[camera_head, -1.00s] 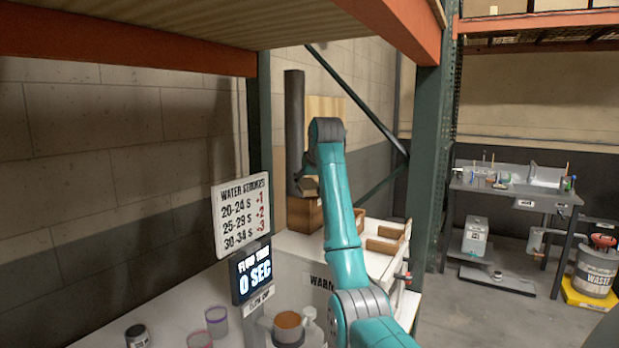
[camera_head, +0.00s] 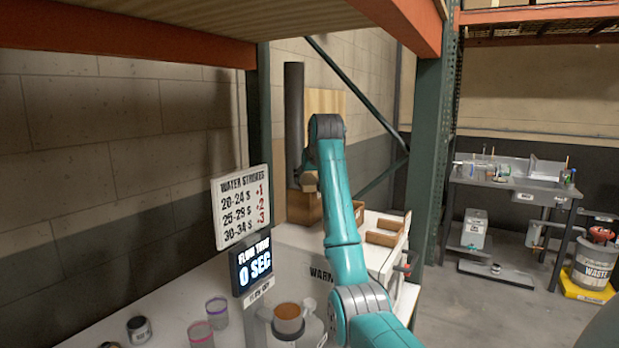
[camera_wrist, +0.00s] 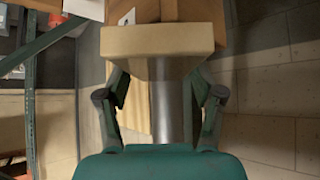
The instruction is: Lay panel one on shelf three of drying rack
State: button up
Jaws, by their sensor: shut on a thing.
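My gripper (camera_wrist: 163,74) is shut on a pale tan, blocky thing (camera_wrist: 163,42), which spans the space between the fingers in the wrist view. I take it for panel one, but no mark shows on it. In the head view my gripper (camera_head: 308,182) is at the far end of my arm, small and partly hidden, close to a dark upright post (camera_head: 294,115) and above a brown box (camera_head: 303,207). I cannot make out the drying rack or its shelf three for certain in either view.
A pale board (camera_head: 328,101) stands behind my arm.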

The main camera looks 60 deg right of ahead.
jog(key=shift+f, duration=0.15)
jog(key=o, duration=1.4)
jog(key=v, duration=0.7)
jog(key=shift+s+a, duration=0.1)
jog(key=shift+s, duration=0.05)
